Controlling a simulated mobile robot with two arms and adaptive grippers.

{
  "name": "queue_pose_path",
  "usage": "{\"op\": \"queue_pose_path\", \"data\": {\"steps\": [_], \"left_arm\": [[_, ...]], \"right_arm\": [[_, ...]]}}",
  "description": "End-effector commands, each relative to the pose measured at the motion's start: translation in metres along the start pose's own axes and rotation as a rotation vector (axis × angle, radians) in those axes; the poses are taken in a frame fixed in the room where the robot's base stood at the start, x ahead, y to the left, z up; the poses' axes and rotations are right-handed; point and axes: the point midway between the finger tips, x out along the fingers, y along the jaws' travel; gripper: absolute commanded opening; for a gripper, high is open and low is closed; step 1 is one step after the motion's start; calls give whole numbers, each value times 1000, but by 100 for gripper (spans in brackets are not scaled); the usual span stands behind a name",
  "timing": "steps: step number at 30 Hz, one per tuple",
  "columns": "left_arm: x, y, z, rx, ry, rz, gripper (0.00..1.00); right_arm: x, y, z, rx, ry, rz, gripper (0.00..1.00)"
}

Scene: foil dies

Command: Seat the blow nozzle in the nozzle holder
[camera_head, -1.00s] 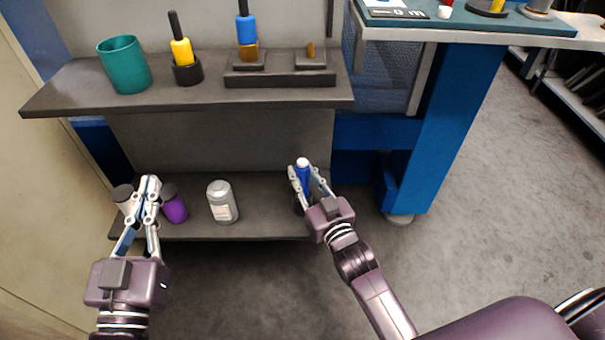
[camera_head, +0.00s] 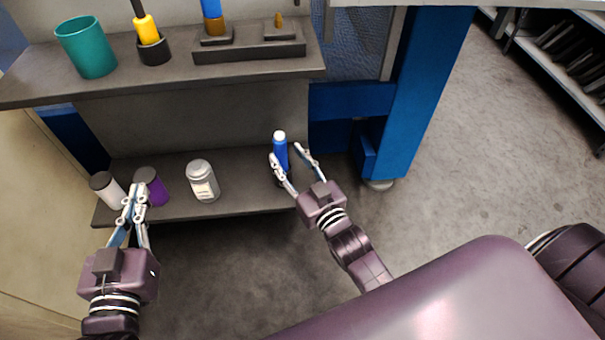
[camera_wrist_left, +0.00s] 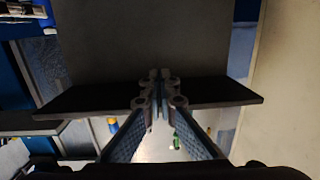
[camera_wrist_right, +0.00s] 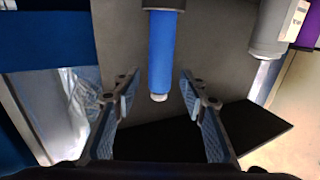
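A blue stick with a white tip (camera_head: 281,150), which I take to be the blow nozzle, stands upright at the right end of the lower shelf. Its lower end sits in a dark round base, likely the nozzle holder, which shows in the right wrist view (camera_wrist_right: 165,4). My right gripper (camera_head: 286,154) is open, with the blue nozzle (camera_wrist_right: 162,55) between its spread fingers; in the right wrist view there is a gap on both sides. My left gripper (camera_head: 134,190) is shut and empty, in front of the purple container.
The lower shelf (camera_head: 240,195) also holds a grey-white bottle (camera_head: 202,182), a purple container (camera_head: 155,190) and a white jar with dark lid (camera_head: 106,188). The upper shelf (camera_head: 130,85) above carries a teal cup (camera_head: 86,47), a yellow-handled tool (camera_head: 147,30) and a dark block (camera_head: 250,52).

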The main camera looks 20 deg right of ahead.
Motion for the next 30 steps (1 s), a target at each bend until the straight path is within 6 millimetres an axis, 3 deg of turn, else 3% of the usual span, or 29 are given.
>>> {"op": "queue_pose_path", "data": {"steps": [6, 12, 20, 25, 30], "left_arm": [[-10, -6, 42, 3, -201, -13, 0], [-21, -10, 69, 3, -324, -20, 0], [-26, -11, 80, 3, -369, -23, 0], [-26, -11, 80, 3, -369, -23, 0], [-26, -11, 80, 3, -368, -23, 0]], "right_arm": [[-41, 0, -1, -1, -3, 0, 40], [-65, 0, 0, -1, -2, 0, 40], [-70, -2, -8, -4, -39, 1, 40], [-68, -10, -24, -8, -171, -10, 40], [-81, -25, -39, -19, -316, -47, 40]]}}
